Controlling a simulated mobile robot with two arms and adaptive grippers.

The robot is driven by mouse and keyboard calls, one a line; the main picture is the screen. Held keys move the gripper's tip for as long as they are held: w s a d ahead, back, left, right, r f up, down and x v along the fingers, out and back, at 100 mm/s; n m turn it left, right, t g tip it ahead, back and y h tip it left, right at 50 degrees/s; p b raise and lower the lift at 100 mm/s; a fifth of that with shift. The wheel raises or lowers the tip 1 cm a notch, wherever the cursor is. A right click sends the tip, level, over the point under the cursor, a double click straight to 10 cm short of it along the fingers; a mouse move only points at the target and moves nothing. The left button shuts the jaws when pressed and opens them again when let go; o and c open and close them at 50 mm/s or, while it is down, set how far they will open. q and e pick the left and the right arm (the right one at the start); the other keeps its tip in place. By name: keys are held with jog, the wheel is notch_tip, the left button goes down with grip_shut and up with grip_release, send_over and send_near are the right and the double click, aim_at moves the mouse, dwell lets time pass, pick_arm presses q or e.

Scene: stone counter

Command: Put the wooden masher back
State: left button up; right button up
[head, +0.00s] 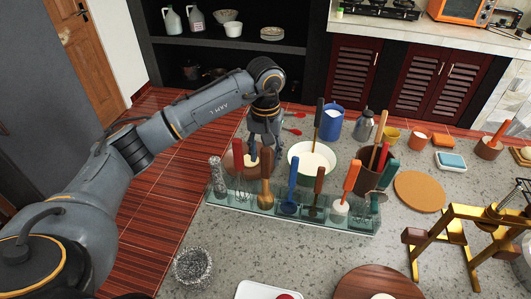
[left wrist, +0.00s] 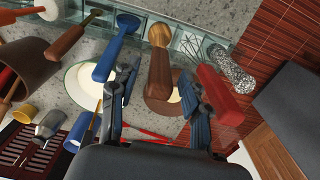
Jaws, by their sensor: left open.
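The wooden masher (head: 265,168) has a brown handle and a lighter tan head. It stands handle up, head low in a glass rack (head: 335,221), between a red-handled whisk (head: 241,184) and a blue-handled tool (head: 291,175). My left gripper (head: 266,150) is open at the masher's handle. In the left wrist view the masher (left wrist: 159,60) shows between the two spread fingers of the gripper (left wrist: 157,82), with gaps on both sides. I cannot tell whether a finger touches it. My right gripper is not in view.
A brown bowl (head: 231,161) and a cream bowl (head: 301,151) stand behind the rack. A grey speckled pestle (head: 217,176) stands at the rack's left end. A yellow frame (head: 455,227) stands at the right. The counter in front of the rack has bare room.

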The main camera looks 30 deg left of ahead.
pick_arm(q)
jog(key=shift+r, duration=0.25)
notch_tip(320, 180, up, 6)
jog(key=shift+w+r+b, duration=0.1)
jog(key=shift+r+b, duration=0.1)
jog(key=shift+b, duration=1.05)
notch_tip(320, 180, up, 4)
jog(key=shift+r, duration=0.7)
